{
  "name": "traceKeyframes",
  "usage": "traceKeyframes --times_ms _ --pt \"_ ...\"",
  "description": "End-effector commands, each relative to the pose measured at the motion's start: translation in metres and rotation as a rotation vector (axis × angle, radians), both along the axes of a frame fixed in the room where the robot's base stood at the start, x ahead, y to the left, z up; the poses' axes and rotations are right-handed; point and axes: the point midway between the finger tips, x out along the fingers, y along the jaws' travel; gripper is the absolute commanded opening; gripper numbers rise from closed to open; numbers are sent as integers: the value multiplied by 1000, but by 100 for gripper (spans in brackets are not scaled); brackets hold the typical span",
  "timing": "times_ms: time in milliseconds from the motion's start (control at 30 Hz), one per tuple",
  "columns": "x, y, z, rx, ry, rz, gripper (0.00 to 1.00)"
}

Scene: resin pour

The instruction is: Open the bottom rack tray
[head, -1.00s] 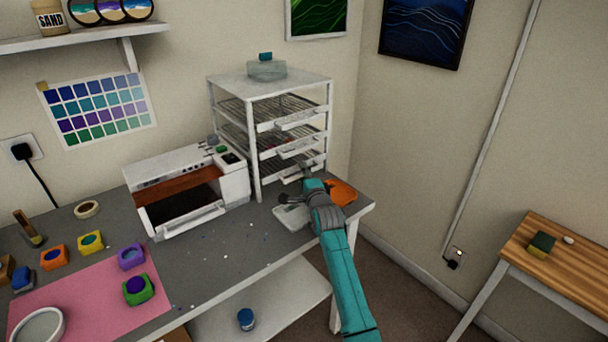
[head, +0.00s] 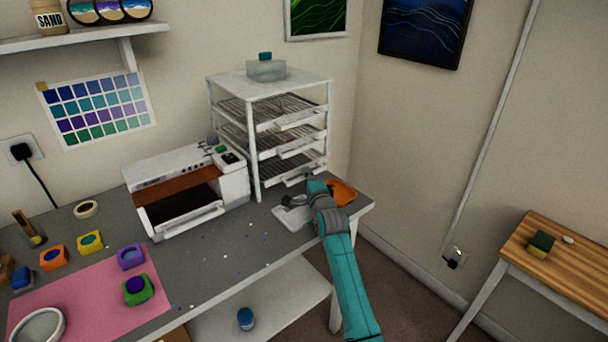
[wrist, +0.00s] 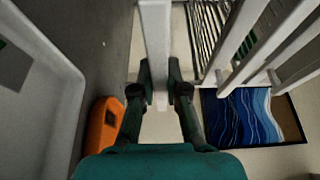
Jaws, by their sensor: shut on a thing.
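The white rack (head: 256,150) stands on the grey bench against the wall, with wire trays at several levels. The bottom rack tray (head: 297,179) is the lowest, and its white front shows just left of my gripper. My gripper (head: 309,181) reaches in from the right front, at the tray's front. In the wrist view my gripper (wrist: 160,88) has its two dark fingers closed on both sides of a white bar (wrist: 156,35), which looks like the tray's front or handle. The fingers partly hide the bar, and my arm hides part of the bench in the head view.
A white scale-like device (head: 292,216) and an orange item (head: 342,193) lie close to my gripper. A white oven-like machine (head: 187,190) stands left of the rack. A clear container (head: 266,70) sits on top of the rack.

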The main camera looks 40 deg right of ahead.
Motion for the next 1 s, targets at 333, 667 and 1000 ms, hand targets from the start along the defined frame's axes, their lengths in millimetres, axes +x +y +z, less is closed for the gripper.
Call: traceKeyframes --times_ms 333,667,1000 --pt "-76 -3 -2 1 3 -2 0" --pt "-137 -5 -1 2 2 -1 0" --pt "-159 -5 -1 1 2 0 0"
